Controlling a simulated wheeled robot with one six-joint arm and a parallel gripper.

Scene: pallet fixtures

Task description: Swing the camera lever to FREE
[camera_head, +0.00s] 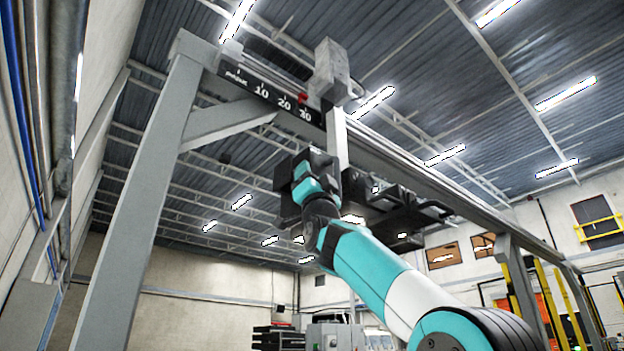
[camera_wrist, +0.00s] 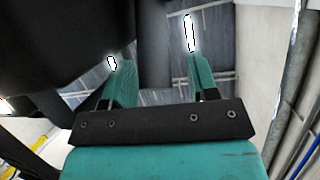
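No lever and no FREE marking can be made out in either view. In the head view a grey carriage (camera_head: 333,72) sits on the overhead beam, with a pale vertical post (camera_head: 336,138) below it. Dark equipment (camera_head: 405,207) hangs at the post's lower end, partly behind my arm; I cannot tell its parts. My gripper (camera_wrist: 160,60) shows in the wrist view with two teal fingers apart and nothing between them. A large dark body (camera_wrist: 50,45) fills that view's upper left, beside the left finger. In the head view my arm's end is close to the post; contact is unclear.
The grey gantry beam (camera_head: 420,175) crosses above, with a grey upright (camera_head: 146,215) at left. A black scale plate (camera_head: 268,92) reads 10, 20, 30, with a red marker (camera_head: 303,97) near 30. Blue pipes (camera_head: 14,75) run along the left wall. Open air lies between upright and arm.

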